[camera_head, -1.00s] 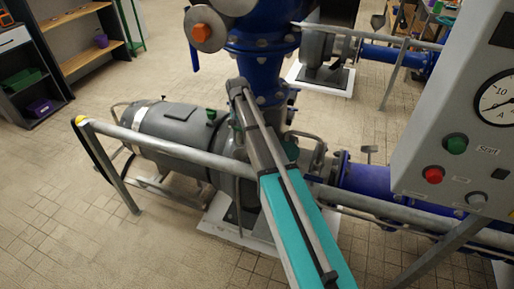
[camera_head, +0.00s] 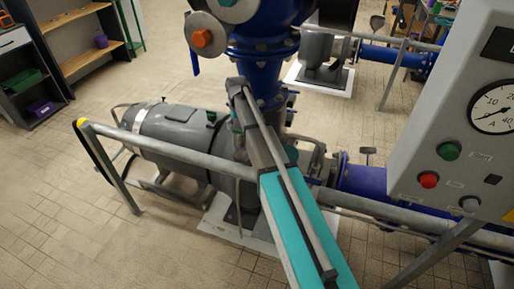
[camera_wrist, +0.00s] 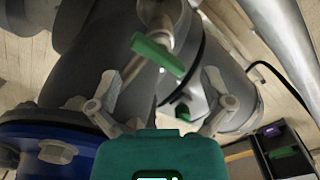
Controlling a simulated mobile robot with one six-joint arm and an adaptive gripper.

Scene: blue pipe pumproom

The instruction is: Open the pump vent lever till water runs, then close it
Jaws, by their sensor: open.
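In the wrist view a green lever handle (camera_wrist: 158,54) on a pale metal stem sits just beyond my gripper (camera_wrist: 160,88), roughly centred between its two fingertips. The fingers stand wide apart on either side, with nothing held between them. Whether either finger touches the lever, I cannot tell. In the head view the grey pump (camera_head: 165,128) lies behind a rail, and my arm crosses in front of its right end. My gripper and the lever cannot be clearly made out there. No running water is visible.
A grey handrail (camera_head: 160,146) runs along the pump's near side. Blue pipes (camera_head: 262,72) rise behind my arm. A grey control box (camera_head: 420,150) with buttons and a gauge stands at the right. Open tiled floor lies at the left, with shelves (camera_head: 82,50) beyond.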

